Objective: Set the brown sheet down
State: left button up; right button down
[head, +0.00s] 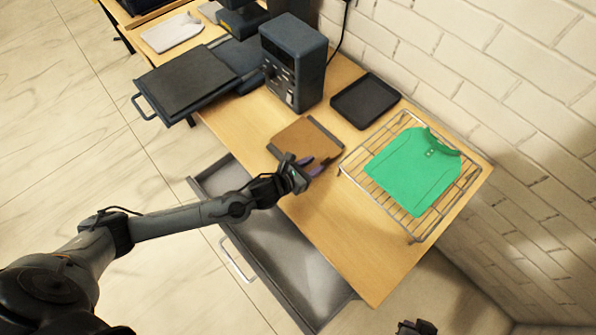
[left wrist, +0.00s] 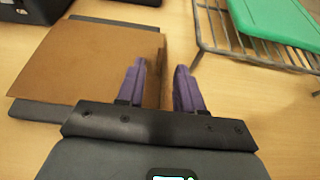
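The brown sheet (head: 301,138) lies flat on a thin dark board (head: 327,133) on the wooden table. In the left wrist view the sheet (left wrist: 85,62) fills the left side, and a narrow brown strip at its right edge shows between my fingers. My left gripper (head: 322,166) is at the sheet's near right edge. Its two purple fingers (left wrist: 160,88) are apart, with a gap on either side of the strip. Whether a finger touches the sheet is unclear. A dark part at the bottom of the head view, likely my right gripper (head: 415,327), is mostly cut off.
A wire rack (head: 412,238) with a green folded shirt (head: 413,170) stands at right. A black tray (head: 365,100) and a dark machine (head: 293,62) are behind. An open grey drawer (head: 285,255) juts out in front. Table front right is clear.

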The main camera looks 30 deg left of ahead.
pick_arm(q)
jog(key=v, duration=0.6)
jog(key=shift+s+r, duration=0.25)
jog(key=shift+s, duration=0.2)
jog(key=s+d+n+g+y, duration=0.3)
jog(key=s+n, duration=0.5)
jog(key=n, duration=1.3)
jog(key=s+a+r+n+g, duration=0.1)
jog(key=s+a+n+g, duration=0.1)
jog(key=s+n, duration=0.4)
jog(key=s+a+n+g, duration=0.2)
jog(key=s+n+g, duration=0.2)
jog(key=n, duration=0.6)
jog(key=s, duration=0.2)
jog(key=shift+s+a+r+n+y, duration=0.3)
jog(key=shift+s+r+n+y, duration=0.05)
jog(key=shift+r+n+y, duration=0.05)
jog(key=shift+p, duration=0.3)
